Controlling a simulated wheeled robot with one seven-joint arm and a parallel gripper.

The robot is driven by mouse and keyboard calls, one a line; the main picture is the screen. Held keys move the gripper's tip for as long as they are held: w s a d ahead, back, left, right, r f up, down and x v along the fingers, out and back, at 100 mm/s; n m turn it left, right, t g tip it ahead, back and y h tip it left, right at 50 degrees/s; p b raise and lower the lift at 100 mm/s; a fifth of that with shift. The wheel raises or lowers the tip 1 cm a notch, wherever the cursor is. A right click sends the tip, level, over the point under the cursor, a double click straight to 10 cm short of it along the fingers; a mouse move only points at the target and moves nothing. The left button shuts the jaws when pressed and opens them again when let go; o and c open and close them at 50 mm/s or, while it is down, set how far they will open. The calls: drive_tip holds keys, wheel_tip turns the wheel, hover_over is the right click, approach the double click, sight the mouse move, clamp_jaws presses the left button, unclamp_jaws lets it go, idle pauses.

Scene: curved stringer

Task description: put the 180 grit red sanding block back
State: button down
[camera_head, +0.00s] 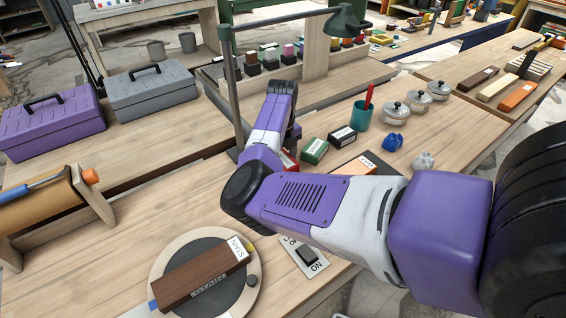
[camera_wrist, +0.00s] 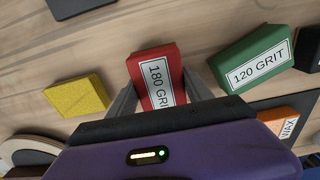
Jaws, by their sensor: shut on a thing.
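The red sanding block (camera_wrist: 153,72), with a white "180 GRIT" label, sits between the fingers of my gripper (camera_wrist: 160,92) in the wrist view. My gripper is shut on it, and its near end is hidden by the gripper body. In the head view only a bit of the red block (camera_head: 290,160) shows past my arm, left of the green block. I cannot tell whether it touches the wooden bench (camera_head: 215,190) or hangs just above it. The green "120 GRIT" block (camera_wrist: 254,58) lies right of it, apart.
A yellow block (camera_wrist: 77,96) lies left of the red one. A black block (camera_head: 342,136) and an orange "WAX" block (camera_wrist: 286,124) are to the right. A teal cup (camera_head: 362,115) and lidded pots (camera_head: 395,112) stand further back.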

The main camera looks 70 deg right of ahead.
sight(283, 158)
drive_tip(key=shift+f, duration=0.6)
drive_tip(key=shift+f, duration=0.1)
drive_tip(key=shift+c, duration=2.1)
unclamp_jaws()
wheel_tip(283, 158, up, 12)
drive_tip(key=shift+r+b, duration=0.15)
drive_tip(key=shift+b, duration=0.3)
